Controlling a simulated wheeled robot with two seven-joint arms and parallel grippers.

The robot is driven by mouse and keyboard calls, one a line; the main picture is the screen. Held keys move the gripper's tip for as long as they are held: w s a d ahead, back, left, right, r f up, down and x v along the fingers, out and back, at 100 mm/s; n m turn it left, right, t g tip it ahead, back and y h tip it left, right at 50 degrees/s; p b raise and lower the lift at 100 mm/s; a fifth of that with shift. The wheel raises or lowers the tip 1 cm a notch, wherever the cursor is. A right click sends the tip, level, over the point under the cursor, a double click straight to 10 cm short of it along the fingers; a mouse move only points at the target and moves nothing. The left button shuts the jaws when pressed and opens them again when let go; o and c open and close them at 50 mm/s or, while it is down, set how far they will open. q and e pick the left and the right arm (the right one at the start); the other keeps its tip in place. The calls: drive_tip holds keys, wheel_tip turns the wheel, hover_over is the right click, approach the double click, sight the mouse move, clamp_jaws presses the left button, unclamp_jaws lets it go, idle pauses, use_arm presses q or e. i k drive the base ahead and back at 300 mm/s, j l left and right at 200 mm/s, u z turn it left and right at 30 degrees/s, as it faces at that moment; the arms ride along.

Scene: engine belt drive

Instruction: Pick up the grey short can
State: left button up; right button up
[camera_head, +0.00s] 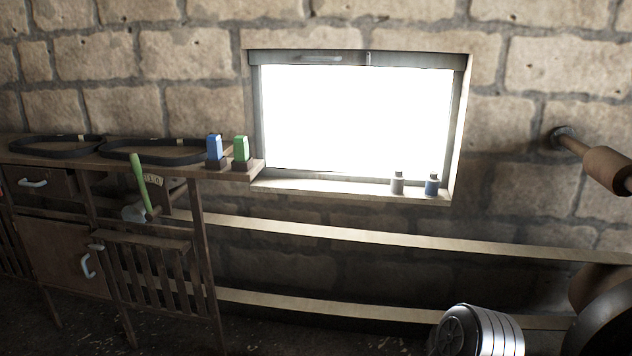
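A small grey can (397,183) with a dark top stands upright on the window sill (340,190), near its right end. A similar blue can (432,185) stands to its right, with a small gap between them. Both look about the same height. Neither of my grippers is in view, so their states and their places relative to the can do not show.
A wooden workbench (110,160) at left holds black belts (150,151), a blue bottle (215,147) and a green bottle (241,149). A green-handled hammer (139,185) hangs below. Wooden rails (330,233) run below the window. A ribbed metal cylinder (490,331) is at lower right.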

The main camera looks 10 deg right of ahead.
sight(397, 184)
drive_tip(key=i+j+z, duration=0.15)
drive_tip(key=i+z, duration=0.25)
drive_tip(key=i+j+z, duration=0.2)
drive_tip(key=z, duration=0.2)
drive_tip(key=i+j+z, duration=0.2)
drive_tip(key=z, duration=0.2)
drive_tip(key=j, duration=0.1)
